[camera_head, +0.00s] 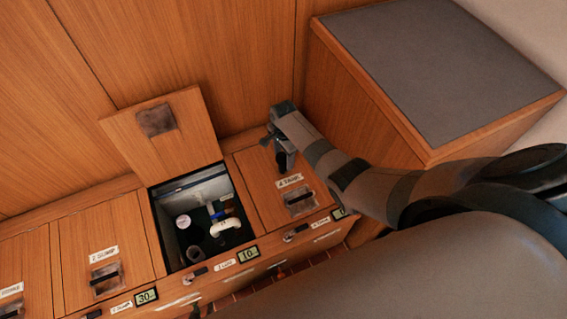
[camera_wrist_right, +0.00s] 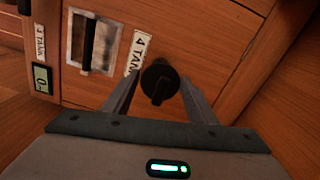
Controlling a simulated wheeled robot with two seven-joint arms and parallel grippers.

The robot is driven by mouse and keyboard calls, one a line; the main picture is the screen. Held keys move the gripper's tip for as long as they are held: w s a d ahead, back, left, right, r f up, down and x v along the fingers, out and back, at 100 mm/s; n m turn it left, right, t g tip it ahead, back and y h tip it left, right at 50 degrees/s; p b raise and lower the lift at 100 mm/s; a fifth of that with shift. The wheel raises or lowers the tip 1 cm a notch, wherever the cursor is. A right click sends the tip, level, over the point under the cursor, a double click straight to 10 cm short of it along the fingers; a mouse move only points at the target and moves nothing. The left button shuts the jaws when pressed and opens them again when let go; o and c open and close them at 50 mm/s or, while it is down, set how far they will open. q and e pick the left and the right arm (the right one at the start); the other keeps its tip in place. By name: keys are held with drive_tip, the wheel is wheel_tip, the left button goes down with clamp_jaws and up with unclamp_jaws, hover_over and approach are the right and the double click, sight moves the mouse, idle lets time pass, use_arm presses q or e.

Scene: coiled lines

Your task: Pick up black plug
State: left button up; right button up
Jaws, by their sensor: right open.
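The black plug (camera_wrist_right: 160,82) is round with a raised bar grip. It sits on the wooden lid labelled "4 TANK" and shows between my right gripper's fingertips in the right wrist view. My right gripper (camera_wrist_right: 160,78) is open, with one finger on each side of the plug and not closed on it. In the head view the right gripper (camera_head: 284,148) points down over this lid, and the dark plug (camera_head: 282,160) is partly hidden by it. My left gripper is not in view.
Left of the lid, an open compartment (camera_head: 158,230) holds a white fitting and other small items, with its lid (camera_head: 195,125) raised behind. A recessed handle (camera_head: 300,202) lies in front of the plug. A grey-topped wooden cabinet (camera_head: 440,70) stands to the right.

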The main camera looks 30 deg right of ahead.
use_arm(q)
drive_tip(key=shift+s+f, duration=0.15)
use_arm(e)
drive_tip(key=shift+c, duration=0.4)
drive_tip(key=c, duration=0.8)
use_arm(q)
drive_tip(key=shift+a, duration=0.1)
use_arm(e)
drive_tip(key=shift+r, duration=0.15)
